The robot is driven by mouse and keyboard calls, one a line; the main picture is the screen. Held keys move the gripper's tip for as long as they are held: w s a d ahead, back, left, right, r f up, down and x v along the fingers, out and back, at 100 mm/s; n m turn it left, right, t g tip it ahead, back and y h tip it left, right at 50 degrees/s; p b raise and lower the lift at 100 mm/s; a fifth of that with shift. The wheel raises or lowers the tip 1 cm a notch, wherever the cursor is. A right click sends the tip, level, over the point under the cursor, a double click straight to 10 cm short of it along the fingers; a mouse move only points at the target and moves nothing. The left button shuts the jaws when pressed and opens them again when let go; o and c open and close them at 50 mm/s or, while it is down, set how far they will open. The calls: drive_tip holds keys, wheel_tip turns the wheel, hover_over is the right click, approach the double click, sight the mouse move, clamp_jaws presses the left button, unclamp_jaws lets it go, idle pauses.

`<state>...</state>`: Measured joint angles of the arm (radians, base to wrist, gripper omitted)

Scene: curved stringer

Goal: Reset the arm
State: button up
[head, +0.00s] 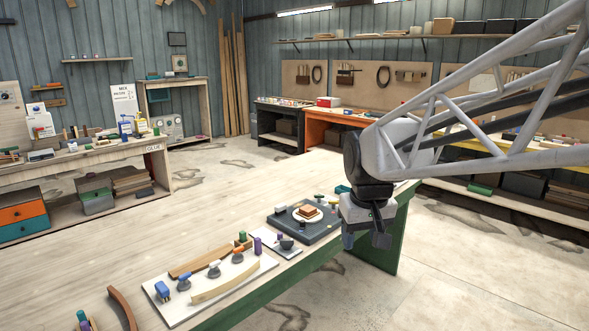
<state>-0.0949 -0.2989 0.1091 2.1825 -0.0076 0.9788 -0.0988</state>
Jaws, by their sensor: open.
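My gripper (365,241) hangs from my arm at the right of the head view. It points down near the right edge of the workbench (200,222), beside a dark square tray. It is open, and I see nothing between its fingers, though the fingertips are small and partly hidden by the gripper body.
The dark tray (327,227) holds a white plate (297,215) with a brown block (308,211). A white board (180,310) bears a curved wooden piece (225,284) and several clamp-like tools. A dark curved piece (124,309) lies front left.

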drive_tip(key=s+d+f+m, duration=0.1)
drive_tip(key=s+d+f, duration=0.1)
drive_tip(key=s, duration=0.8)
drive_tip(key=s+d+f+m, duration=0.1)
drive_tip(key=s+d+f, duration=0.2)
drive_tip(key=s, duration=0.7)
drive_tip(key=shift+s+f+t, duration=0.3)
drive_tip(key=shift+s+f, duration=0.05)
drive_tip(key=shift+f, duration=0.3)
